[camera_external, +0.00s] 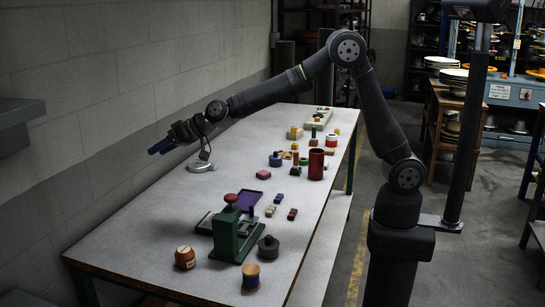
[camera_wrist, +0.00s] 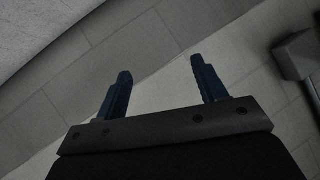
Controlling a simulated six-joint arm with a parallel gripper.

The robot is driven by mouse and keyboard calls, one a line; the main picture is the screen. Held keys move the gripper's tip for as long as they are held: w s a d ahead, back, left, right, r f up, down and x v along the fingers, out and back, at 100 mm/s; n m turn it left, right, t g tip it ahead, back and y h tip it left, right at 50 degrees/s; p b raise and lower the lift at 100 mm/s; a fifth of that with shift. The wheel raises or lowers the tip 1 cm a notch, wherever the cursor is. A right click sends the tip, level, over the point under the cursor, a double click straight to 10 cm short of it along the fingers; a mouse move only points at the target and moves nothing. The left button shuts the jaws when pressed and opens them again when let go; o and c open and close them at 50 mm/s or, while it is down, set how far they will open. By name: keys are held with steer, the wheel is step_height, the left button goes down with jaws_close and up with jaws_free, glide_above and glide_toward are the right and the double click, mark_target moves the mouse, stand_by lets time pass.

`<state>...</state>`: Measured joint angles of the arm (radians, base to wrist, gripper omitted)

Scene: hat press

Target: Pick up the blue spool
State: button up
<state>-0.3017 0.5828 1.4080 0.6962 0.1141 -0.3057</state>
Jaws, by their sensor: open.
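My gripper (camera_external: 158,146) is held out past the table's left edge, towards the wall, far from both. In the wrist view, its two dark blue fingers (camera_wrist: 161,70) are apart with nothing between them. No spool shows in the wrist view.
A green press (camera_external: 232,236) with a red knob stands behind the spool. A dark grey weight (camera_external: 268,247) and a brown round pot (camera_external: 185,257) are close by. The table's (camera_external: 150,225) left side is mostly clear.

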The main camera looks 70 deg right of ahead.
steer(key=s+a+n+y, duration=0.1)
steer(key=s+a, duration=1)
steer(key=a, duration=0.2)
steer(key=n+t, duration=0.1)
steer(key=n, duration=0.1)
glide_above(245, 275)
steer(key=s+d, duration=0.2)
steer(key=s, duration=0.1)
step_height(245, 275, down, 2)
steer(key=f, duration=0.1)
steer(key=s+d+f+n+h, duration=0.15)
steer(key=s+d, duration=0.35)
steer(key=s, duration=0.7)
step_height(245, 275, down, 11)
steer(key=x, duration=1.2)
steer(key=shift+w+d+r, duration=0.1)
steer(key=shift+d+r, duration=0.05)
steer(key=shift+r, duration=0.1)
steer(key=shift+a+x, duration=0.15)
steer(key=shift+x, duration=1.35)
steer(key=shift+a+x, duration=0.1)
steer(key=shift+x, duration=1.45)
steer(key=shift+r, duration=0.1)
steer(key=shift+c, duration=0.5)
